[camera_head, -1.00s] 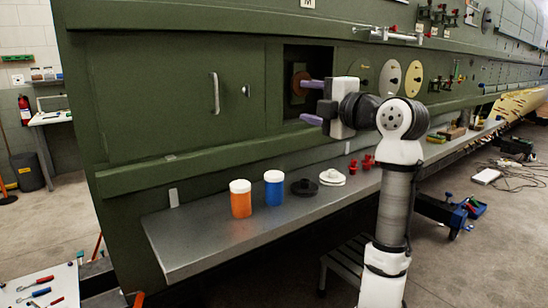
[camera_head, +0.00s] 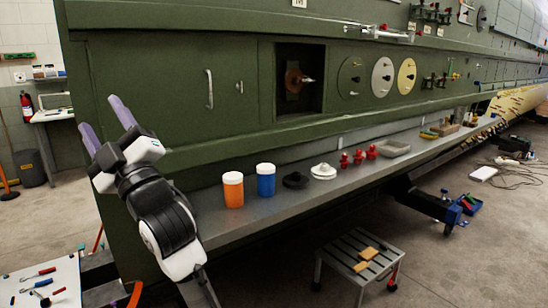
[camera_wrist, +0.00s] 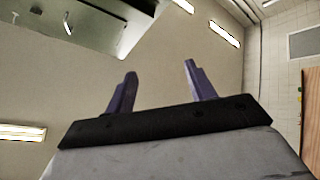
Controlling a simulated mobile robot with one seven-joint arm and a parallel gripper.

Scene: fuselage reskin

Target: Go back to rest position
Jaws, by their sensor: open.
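My gripper (camera_head: 102,127) is at the left of the head view, raised in front of the left end of the green fuselage panel (camera_head: 150,90). Its two purple fingers point up and are spread apart with nothing between them. In the wrist view the fingers (camera_wrist: 157,85) are also apart and empty, with the ceiling and walls behind them. My arm is folded up at the lower left of the head view. It is clear of the fuselage opening (camera_head: 312,97), where a round brownish part with a short stem (camera_head: 294,80) shows.
A grey shelf (camera_head: 215,222) runs along the fuselage. On it stand an orange jar (camera_head: 233,190), a blue jar (camera_head: 266,180), a black disc (camera_head: 295,181), a white disc (camera_head: 323,171) and red pieces (camera_head: 358,157). A step stool (camera_head: 345,250) stands on the floor.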

